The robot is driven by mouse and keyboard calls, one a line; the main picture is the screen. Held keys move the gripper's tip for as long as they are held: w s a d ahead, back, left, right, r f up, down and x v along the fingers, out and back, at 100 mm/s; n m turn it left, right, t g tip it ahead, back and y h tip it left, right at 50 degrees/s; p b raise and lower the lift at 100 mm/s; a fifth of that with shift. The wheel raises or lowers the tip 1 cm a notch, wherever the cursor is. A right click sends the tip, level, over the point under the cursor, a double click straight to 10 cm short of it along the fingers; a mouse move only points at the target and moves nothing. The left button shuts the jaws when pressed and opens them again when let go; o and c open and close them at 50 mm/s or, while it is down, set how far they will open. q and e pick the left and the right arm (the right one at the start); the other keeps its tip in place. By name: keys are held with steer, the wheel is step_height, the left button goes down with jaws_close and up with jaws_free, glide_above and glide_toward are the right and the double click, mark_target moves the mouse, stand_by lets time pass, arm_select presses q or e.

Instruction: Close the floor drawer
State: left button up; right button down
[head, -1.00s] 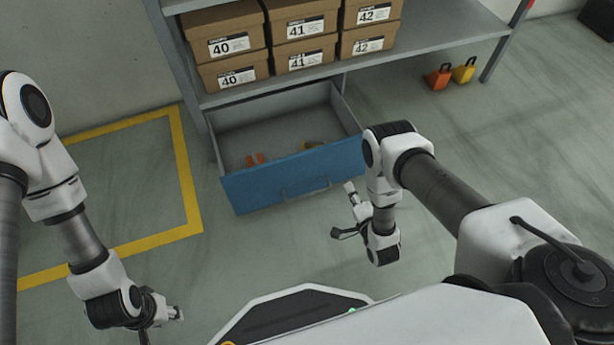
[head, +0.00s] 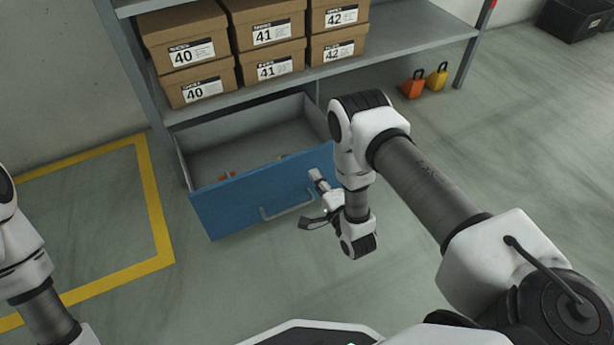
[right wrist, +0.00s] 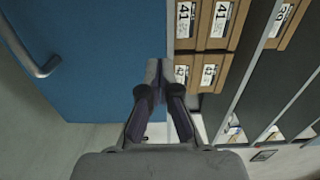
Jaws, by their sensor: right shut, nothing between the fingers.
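The floor drawer (head: 235,203) has a blue front with a grey bar handle (head: 287,205). It stands pulled out below the lowest shelf, and its grey inside shows with small orange and yellow items in it. My right gripper (head: 315,178) is shut and empty, close to the right part of the blue front, right of the handle. In the right wrist view the fingertips (right wrist: 165,72) show against the right edge of the blue front (right wrist: 100,60); whether they touch it I cannot tell. My left gripper is out of view; only part of its arm shows at the left.
A shelf (head: 400,52) above the drawer bears brown shoe boxes (head: 270,40) labelled 40, 41 and 42. Orange (head: 413,84) and yellow (head: 438,79) objects stand on the floor under the shelf's right part. Yellow floor tape (head: 155,205) lies at the left. The floor before the drawer is clear.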

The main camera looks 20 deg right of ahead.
mark_target(302, 157)
steer(key=w+b, duration=0.2)
steer(key=w, duration=0.2)
steer(key=shift+w, duration=0.35)
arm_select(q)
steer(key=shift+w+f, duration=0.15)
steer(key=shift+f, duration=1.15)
arm_select(e)
steer(key=shift+w+r, duration=0.15)
steer(key=shift+w, duration=0.25)
steer(key=shift+a, duration=0.1)
